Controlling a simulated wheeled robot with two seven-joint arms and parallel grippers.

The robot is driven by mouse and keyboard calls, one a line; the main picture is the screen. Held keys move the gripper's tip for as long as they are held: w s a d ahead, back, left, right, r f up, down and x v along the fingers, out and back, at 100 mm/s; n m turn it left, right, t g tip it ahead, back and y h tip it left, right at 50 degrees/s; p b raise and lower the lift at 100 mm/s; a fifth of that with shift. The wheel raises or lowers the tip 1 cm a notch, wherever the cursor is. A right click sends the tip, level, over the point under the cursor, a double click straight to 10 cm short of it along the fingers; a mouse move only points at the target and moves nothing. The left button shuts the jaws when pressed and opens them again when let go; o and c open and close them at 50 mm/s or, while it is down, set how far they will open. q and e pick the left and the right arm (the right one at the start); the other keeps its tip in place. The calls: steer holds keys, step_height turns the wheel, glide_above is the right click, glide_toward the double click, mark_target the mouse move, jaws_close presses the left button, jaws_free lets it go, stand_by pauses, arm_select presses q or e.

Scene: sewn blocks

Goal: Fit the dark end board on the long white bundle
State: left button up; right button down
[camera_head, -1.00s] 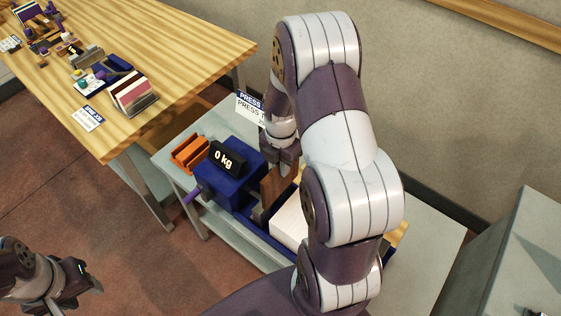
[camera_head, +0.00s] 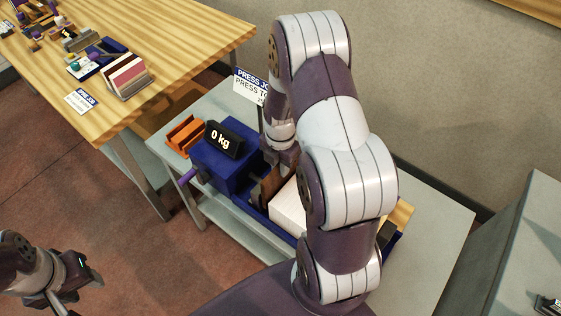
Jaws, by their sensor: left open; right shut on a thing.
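The long white bundle (camera_head: 289,208) lies in the blue press on the grey table, and my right arm hides its right part. The dark end board (camera_head: 270,184) is brown and stands upright by the bundle's left end, beside the blue press head. My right gripper (camera_head: 284,160) is shut on the board from above. Whether the board touches the bundle cannot be told. My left gripper (camera_head: 76,276) is open and empty at the lower left, well away from the press.
The blue press (camera_head: 221,168) has a display reading "0 kg" (camera_head: 224,138) and a purple handle (camera_head: 187,177). An orange holder (camera_head: 184,133) sits left of it. A sign (camera_head: 250,87) stands behind. A wooden table (camera_head: 150,50) with several small items is at upper left.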

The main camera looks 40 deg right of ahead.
steer(key=shift+f+b, duration=1.3)
steer(key=shift+f, duration=1.2)
steer(key=c, duration=1)
jaws_free()
steer(key=shift+o, duration=0.2)
step_height(320, 180, up, 13)
steer(key=shift+f+b, duration=0.15)
steer(key=shift+b, duration=0.6)
